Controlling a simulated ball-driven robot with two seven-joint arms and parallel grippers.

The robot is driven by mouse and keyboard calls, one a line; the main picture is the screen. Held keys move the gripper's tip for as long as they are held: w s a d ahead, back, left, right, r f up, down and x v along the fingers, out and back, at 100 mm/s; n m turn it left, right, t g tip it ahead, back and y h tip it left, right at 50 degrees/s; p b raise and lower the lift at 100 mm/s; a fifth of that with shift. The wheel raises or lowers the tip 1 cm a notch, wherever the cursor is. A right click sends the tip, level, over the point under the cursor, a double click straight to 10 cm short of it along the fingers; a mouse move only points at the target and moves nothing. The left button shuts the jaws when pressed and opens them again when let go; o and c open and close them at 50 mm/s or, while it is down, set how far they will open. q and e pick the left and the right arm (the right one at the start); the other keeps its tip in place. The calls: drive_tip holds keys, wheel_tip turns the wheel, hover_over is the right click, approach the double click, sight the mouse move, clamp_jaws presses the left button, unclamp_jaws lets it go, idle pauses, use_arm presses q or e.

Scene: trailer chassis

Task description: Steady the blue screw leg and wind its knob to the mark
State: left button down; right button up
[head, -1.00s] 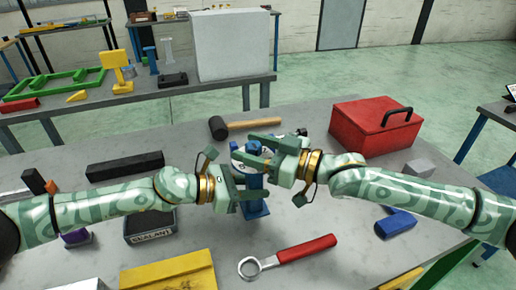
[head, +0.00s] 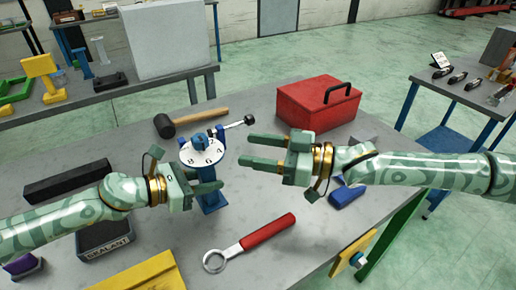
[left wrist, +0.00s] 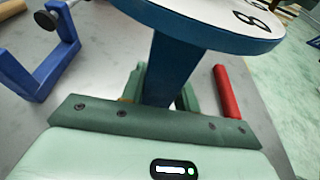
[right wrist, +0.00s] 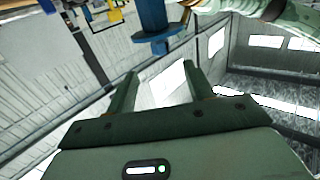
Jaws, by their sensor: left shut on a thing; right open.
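The blue screw leg (head: 212,200) stands on the table with a white numbered dial (head: 187,157) and a blue knob (head: 201,142) on top. Which number the knob points to is too small to tell. My left gripper (head: 205,181) is shut on the leg's post below the dial; the left wrist view shows the post (left wrist: 176,65) between its fingers (left wrist: 160,95), under the dial's rim (left wrist: 225,30). My right gripper (head: 268,152) is open and empty, right of the dial and apart from it. In the right wrist view its fingers (right wrist: 160,88) are spread, with a blue part (right wrist: 152,22) beyond.
A blue clamp with a black-ended screw (head: 236,123) is just behind the leg. A mallet (head: 190,121) and red toolbox (head: 318,108) lie behind. A red-handled wrench (head: 250,241) lies in front; a sealant box (head: 106,240) and black bar (head: 67,182) lie left.

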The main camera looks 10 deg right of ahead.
use_arm(q)
drive_tip(key=c, duration=0.8)
unclamp_jaws()
drive_tip(key=shift+o, duration=0.2)
drive_tip(key=p+v, duration=0.1)
drive_tip(key=v, duration=0.7)
drive_tip(key=shift+p, duration=0.4)
drive_tip(key=o, duration=0.6)
drive_tip(key=shift+c, duration=0.2)
drive_tip(key=shift+a, duration=0.1)
